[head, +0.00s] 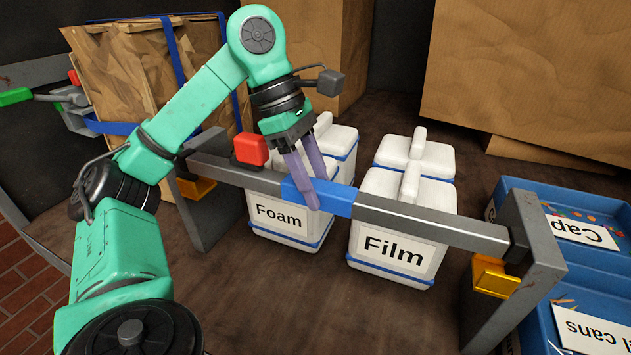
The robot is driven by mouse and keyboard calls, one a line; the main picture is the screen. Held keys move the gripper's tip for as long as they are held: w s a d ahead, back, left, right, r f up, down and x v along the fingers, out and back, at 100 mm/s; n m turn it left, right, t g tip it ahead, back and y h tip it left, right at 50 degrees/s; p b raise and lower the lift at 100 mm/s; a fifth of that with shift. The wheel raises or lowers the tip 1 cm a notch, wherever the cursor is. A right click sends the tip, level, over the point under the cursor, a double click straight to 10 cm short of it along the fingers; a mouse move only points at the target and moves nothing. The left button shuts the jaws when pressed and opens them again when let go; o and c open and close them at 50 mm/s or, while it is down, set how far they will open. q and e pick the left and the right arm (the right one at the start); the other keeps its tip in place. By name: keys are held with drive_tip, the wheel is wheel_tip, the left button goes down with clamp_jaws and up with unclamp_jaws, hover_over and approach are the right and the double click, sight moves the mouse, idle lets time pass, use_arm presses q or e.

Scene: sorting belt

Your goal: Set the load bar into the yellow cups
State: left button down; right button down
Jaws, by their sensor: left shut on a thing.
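The load bar (430,223) is a long grey bar with a blue middle section (330,197). It spans between two grey upright plates, in front of the white bins. My left gripper (307,192), with purple fingers, is shut on the blue section from above. One yellow cup (199,187) is on the left plate and the other yellow cup (496,277) is on the right plate. Both cups show below the bar's ends, and the bar appears apart from them. Whether the bar's ends touch the plates is hard to tell. My right gripper is not in view.
White bins labelled Foam (290,225) and Film (392,255) stand close behind the bar. A red block (250,149) shows at the bar's left part. Blue trays (560,198) lie right of the right plate (537,265). Cardboard boxes (530,75) stand behind.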

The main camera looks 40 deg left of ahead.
use_arm(q)
drive_tip(key=shift+f+b, duration=2.05)
drive_tip(key=shift+f, duration=0.15)
drive_tip(key=shift+c, duration=1.4)
unclamp_jaws()
drive_tip(key=shift+s+r, duration=0.1)
drive_tip(key=p+v, duration=1.1)
drive_tip(key=v, duration=0.3)
drive_tip(key=shift+d+r, duration=0.1)
drive_tip(key=shift+d, duration=0.05)
drive_tip(key=shift+s+a+r+p, duration=0.15)
drive_tip(key=shift+a+r+p, duration=0.1)
drive_tip(key=shift+p, duration=0.25)
drive_tip(key=shift+f, duration=0.1)
